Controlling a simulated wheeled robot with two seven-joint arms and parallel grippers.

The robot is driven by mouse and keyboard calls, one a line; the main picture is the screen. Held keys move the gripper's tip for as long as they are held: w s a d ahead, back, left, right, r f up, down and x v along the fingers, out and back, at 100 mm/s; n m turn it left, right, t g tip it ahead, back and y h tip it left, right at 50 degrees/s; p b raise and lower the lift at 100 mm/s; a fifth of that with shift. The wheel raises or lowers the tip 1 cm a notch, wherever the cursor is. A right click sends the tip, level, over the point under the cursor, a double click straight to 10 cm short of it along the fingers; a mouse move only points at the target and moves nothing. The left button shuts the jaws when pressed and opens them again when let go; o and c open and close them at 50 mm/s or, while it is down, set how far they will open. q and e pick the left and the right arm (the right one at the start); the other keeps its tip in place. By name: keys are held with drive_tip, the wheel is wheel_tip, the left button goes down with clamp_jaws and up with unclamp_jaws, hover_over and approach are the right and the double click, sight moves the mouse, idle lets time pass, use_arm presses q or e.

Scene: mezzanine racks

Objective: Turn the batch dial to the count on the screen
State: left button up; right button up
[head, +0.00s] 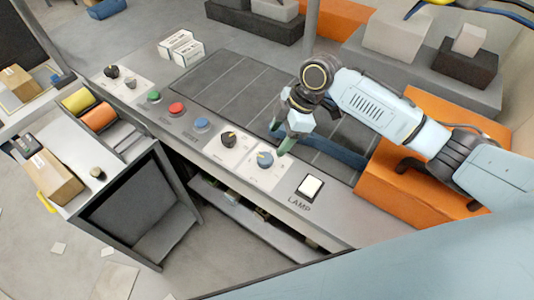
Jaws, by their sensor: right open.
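Another black knob (112,71) is at the console's far left. My right gripper (279,138) is open, pointing down just above and to the right of the blue dial. One fingertip is close to the dial; I cannot tell whether it touches. I see no readable screen. My left gripper is not in view.
Behind are a dark slatted panel (222,84) and an orange block (395,195) under my right arm.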

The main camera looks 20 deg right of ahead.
sight(265, 158)
drive_tip(key=x, duration=0.8)
drive_tip(key=shift+w+a+f, duration=0.1)
drive_tip(key=shift+f, duration=0.2)
drive_tip(key=c, duration=1)
drive_tip(key=shift+r+m+p, duration=0.2)
drive_tip(key=shift+m+p, duration=0.3)
drive_tip(key=shift+p, duration=0.2)
drive_tip(key=m+t+p, duration=0.1)
drive_tip(key=m+p, duration=0.1)
drive_tip(key=p, duration=0.1)
drive_tip(key=m+p, duration=0.2)
drive_tip(key=p, duration=0.1)
drive_tip(key=shift+s+t+h, duration=0.2)
drive_tip(key=shift+t+h, duration=0.2)
drive_tip(key=shift+a+f+m+t+p, duration=0.1)
drive_tip(key=shift+m+t+p, duration=0.4)
drive_tip(key=shift+m+p, duration=0.9)
